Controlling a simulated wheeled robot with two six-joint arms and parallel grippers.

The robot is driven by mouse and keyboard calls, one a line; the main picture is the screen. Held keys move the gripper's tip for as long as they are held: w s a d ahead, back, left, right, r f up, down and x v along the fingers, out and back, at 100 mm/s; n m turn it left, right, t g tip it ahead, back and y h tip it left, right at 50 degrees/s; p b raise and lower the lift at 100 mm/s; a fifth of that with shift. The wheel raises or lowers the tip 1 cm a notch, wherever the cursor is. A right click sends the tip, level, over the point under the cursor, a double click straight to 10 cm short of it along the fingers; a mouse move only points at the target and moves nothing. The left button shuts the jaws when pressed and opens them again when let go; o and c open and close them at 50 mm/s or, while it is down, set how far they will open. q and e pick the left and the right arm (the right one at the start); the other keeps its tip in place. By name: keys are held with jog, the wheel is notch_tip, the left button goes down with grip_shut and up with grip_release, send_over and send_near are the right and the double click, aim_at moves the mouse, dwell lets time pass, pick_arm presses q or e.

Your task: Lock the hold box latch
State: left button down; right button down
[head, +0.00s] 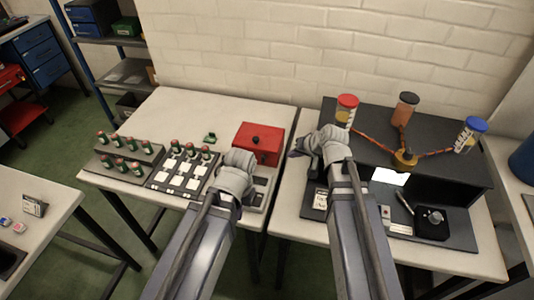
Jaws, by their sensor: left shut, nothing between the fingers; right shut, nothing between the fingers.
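The red box (263,136), which I take to be the hold box, stands at the right end of the left white table. Its lid looks down, with a small dark knob on top. I cannot make out a latch; the front lower part is partly hidden by my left gripper. My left gripper (240,157) is just in front of and left of the red box, shut and empty; whether it touches the box is unclear. My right gripper (300,153) is shut and empty, right of the red box, by the left edge of the black stand.
Several green vials with red caps (120,165) stand in racks, near a tray of white squares (175,178). The black stand (460,170) carries a red-capped jar (346,108), an orange-brown jar (405,108) and a blue-capped jar (470,134). A gap separates the two tables.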

aim_at(263, 160)
jog(key=shift+s, duration=0.1)
jog(key=b+x, duration=0.2)
jog(key=x, duration=0.1)
jog(key=a+b+x, duration=0.1)
jog(key=b+x, duration=0.2)
jog(key=x, duration=0.1)
jog(key=a+r+b+x, duration=0.1)
jog(key=b+x, duration=0.2)
jog(key=x, duration=0.1)
jog(key=shift+w+f, duration=0.1)
jog(key=shift+w, duration=0.15)
jog(key=shift+w+a, duration=0.2)
jog(key=shift+a, duration=0.55)
